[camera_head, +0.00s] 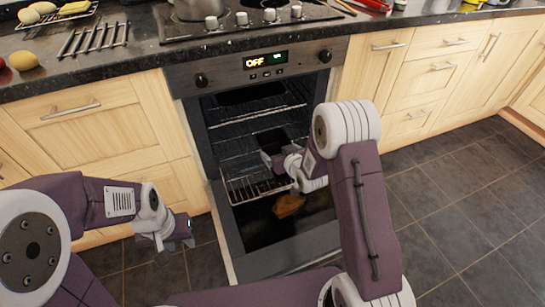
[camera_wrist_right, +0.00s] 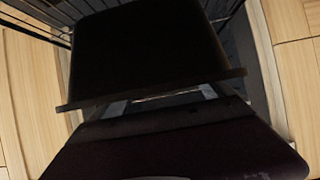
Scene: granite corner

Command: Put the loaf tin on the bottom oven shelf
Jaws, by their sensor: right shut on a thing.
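The loaf tin (camera_head: 272,138) is dark and sits inside the open oven's mouth, above the lower wire shelf (camera_head: 240,190). My right gripper (camera_head: 277,160) is shut on its near edge. In the right wrist view the black tin (camera_wrist_right: 150,48) fills the middle, with the gripper's fingers at its near rim. I cannot tell whether the tin touches the shelf. My left gripper (camera_head: 188,231) is empty, away from the tin, in front of the cabinets left of the oven; its finger gap is unclear.
The oven door (camera_head: 262,262) is folded down, with a brown bread-like thing (camera_head: 288,205) showing over it. An upper wire shelf (camera_head: 258,113) spans the oven. A pan (camera_head: 200,9) stands on the hob. The tiled floor (camera_head: 450,210) at right is clear.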

